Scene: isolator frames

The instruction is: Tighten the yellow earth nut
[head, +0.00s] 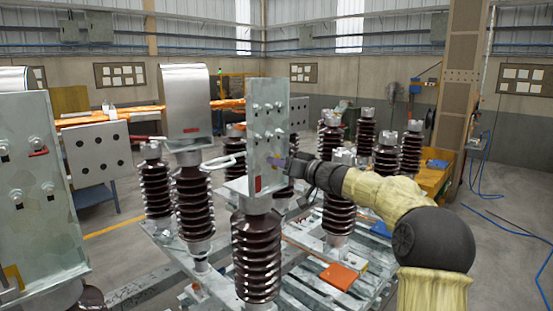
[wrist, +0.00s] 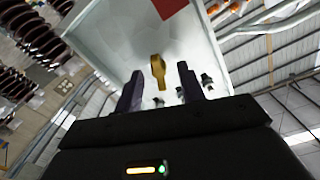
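In the wrist view a yellow piece (wrist: 157,68), with a rounded head and a narrow stem, sits on a pale metal plate (wrist: 115,40). I take it for the earth nut. My gripper (wrist: 160,74) is open, with its two dark fingers spread to either side of the yellow piece. Whether they touch the plate I cannot tell. In the head view my gripper (head: 292,163) is at the right edge of the upright grey plate (head: 263,110) on the front brown insulator (head: 256,255). The yellow piece is not visible there.
Dark bolts (wrist: 207,82) stick out of the plate near the right finger. Several brown insulators (head: 193,200) stand around on metal frames. Another bolted plate (head: 40,190) stands at the left, with an orange piece (head: 338,276) low on the frame.

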